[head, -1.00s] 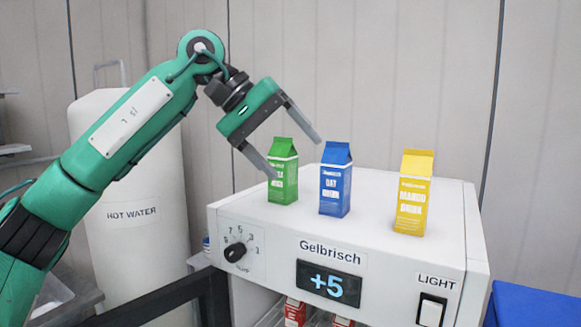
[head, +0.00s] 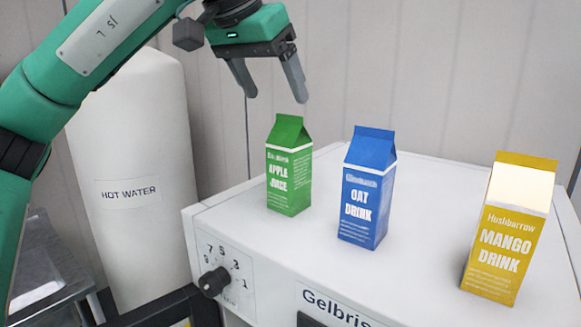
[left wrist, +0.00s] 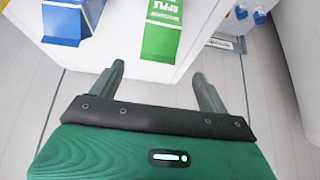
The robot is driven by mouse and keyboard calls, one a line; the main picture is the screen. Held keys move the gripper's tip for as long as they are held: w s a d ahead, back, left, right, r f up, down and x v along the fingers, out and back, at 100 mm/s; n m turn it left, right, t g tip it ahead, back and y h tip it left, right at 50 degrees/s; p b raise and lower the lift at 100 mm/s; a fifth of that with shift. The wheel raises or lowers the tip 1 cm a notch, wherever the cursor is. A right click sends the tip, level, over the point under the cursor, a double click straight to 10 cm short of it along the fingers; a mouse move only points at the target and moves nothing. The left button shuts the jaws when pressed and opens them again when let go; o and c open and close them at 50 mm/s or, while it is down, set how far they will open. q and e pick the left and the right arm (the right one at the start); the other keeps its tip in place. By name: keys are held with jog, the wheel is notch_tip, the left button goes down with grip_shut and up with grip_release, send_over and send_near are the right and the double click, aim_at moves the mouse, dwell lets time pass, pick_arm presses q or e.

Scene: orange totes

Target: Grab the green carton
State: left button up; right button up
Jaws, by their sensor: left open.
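The green carton (head: 289,168), labelled apple juice, stands upright on top of the white cabinet (head: 330,268), leftmost of three cartons. My left gripper (head: 275,92) is open and empty. In the head view its fingers point down just above the carton's top, the carton a little right of them and apart from them. In the left wrist view the green carton (left wrist: 162,28) shows beyond the gap between the open fingers (left wrist: 158,78), nothing between them. My right gripper is not in view.
A blue oat drink carton (head: 366,190) stands close to the right of the green one. A yellow mango drink carton (head: 507,235) stands farther right. A white hot water tank (head: 140,170) stands left of the cabinet, which has a dial (head: 214,282) on its front.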

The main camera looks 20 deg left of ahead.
aim_at(288, 124)
pick_arm(q)
jog(key=x, duration=0.2)
jog(key=shift+w+f, duration=0.3)
jog(key=shift+w+d+f+p, duration=0.15)
jog(key=shift+w+f+p, duration=0.15)
jog(key=shift+f, duration=0.1)
jog(key=x, duration=0.2)
jog(key=p+x, duration=0.1)
jog(key=x, duration=0.1)
jog(key=shift+s+d+f, duration=0.1)
jog(key=shift+s+f, duration=0.2)
jog(key=shift+w+f, duration=0.15)
jog(key=shift+f, duration=0.05)
jog(key=shift+c, duration=1.3)
jog(key=shift+r, duration=0.1)
grip_shut()
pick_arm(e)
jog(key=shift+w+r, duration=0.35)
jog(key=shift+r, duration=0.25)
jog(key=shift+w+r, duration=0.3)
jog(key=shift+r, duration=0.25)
